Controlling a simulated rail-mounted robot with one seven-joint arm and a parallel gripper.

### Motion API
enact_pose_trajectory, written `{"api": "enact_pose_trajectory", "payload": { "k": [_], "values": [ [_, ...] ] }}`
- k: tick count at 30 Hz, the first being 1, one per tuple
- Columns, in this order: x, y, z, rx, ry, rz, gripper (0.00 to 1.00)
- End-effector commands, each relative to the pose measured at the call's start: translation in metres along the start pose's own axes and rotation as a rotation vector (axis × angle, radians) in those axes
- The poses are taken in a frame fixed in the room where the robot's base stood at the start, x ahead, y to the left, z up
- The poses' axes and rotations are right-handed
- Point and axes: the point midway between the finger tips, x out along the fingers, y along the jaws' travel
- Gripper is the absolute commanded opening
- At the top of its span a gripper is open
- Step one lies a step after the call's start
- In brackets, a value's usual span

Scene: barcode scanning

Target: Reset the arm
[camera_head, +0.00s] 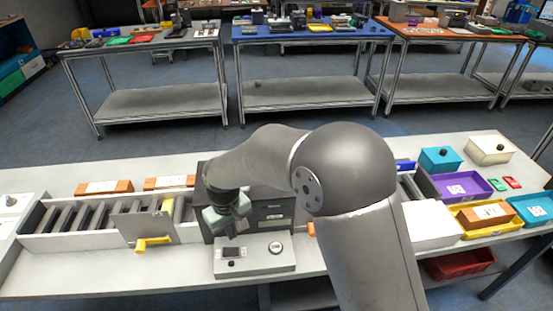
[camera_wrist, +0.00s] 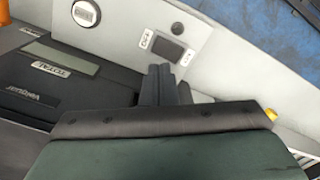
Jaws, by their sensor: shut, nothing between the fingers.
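My gripper (camera_head: 232,224) is at the middle of the table in the head view, pointing down in front of a dark box-shaped device (camera_head: 275,210). The panel (camera_wrist: 210,40) and the dark device (camera_wrist: 45,85) lie beyond and beside the fingers. My arm hides part of the table's middle.
A roller conveyor (camera_head: 70,242) with a grey plate and yellow handle (camera_head: 152,243) is on the left. Orange-brown boxes (camera_head: 104,187) lie behind it. On the right are a white box (camera_head: 430,222), a purple tray (camera_head: 462,186), a yellow tray (camera_head: 470,232) and teal bins (camera_head: 440,160).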

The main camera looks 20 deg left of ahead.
Motion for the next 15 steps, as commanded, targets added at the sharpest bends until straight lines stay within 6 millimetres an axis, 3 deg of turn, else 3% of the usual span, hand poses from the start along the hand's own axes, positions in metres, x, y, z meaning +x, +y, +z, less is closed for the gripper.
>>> {"api": "enact_pose_trajectory", "payload": {
  "k": [4,8,11,15],
  "values": [
    [-0.005,0.008,0.004,0.015,0.002,0.003,0.00],
    [-0.030,0.045,0.030,0.092,0.009,0.018,0.00],
    [-0.061,0.091,0.074,0.204,0.016,0.036,0.00],
    [-0.100,0.144,0.161,0.395,0.022,0.055,0.00]
  ]
}}
